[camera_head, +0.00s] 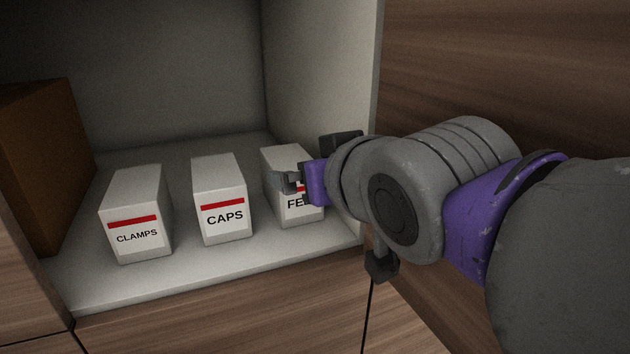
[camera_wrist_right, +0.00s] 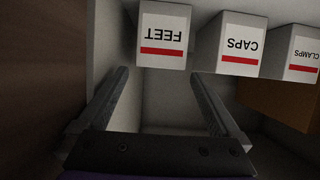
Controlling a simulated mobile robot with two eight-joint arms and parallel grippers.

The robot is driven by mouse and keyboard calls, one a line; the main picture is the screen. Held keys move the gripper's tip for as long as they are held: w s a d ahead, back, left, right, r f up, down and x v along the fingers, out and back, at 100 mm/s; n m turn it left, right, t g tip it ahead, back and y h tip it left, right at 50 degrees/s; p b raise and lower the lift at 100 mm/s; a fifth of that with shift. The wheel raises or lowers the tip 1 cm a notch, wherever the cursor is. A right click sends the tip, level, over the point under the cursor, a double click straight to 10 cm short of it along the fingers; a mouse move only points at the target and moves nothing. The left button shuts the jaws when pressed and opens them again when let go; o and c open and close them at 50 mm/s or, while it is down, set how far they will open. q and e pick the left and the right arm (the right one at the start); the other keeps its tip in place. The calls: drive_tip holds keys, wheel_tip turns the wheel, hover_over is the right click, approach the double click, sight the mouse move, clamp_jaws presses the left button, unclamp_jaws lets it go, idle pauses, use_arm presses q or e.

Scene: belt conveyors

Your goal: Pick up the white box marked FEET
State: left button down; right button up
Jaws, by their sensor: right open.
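The white box marked FEET (camera_head: 281,157) stands on the cabinet shelf, the rightmost of three label-fronted boxes. It has a red stripe, and my right gripper hides part of its label in the head view. My right gripper (camera_head: 292,182) is just in front of this box. In the right wrist view the FEET box (camera_wrist_right: 162,35) appears upside down at the top, roughly in line with the gap of the open, empty gripper (camera_wrist_right: 160,75). I cannot tell whether a finger touches the box. My left gripper is not in view.
White boxes marked CAPS (camera_head: 221,200) and CLAMPS (camera_head: 137,215) stand left of the FEET box with gaps between. A brown box (camera_head: 45,165) is at the far left. The cabinet side wall (camera_head: 325,80) is close on the right. The shelf front (camera_head: 200,275) is bare.

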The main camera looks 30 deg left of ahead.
drive_tip(key=b+x, duration=0.1)
drive_tip(key=x, duration=0.5)
drive_tip(key=shift+r, duration=0.1)
drive_tip(key=shift+d, duration=0.1)
drive_tip(key=c, duration=1.5)
drive_tip(key=shift+s+r, duration=0.1)
drive_tip(key=shift+c, duration=0.2)
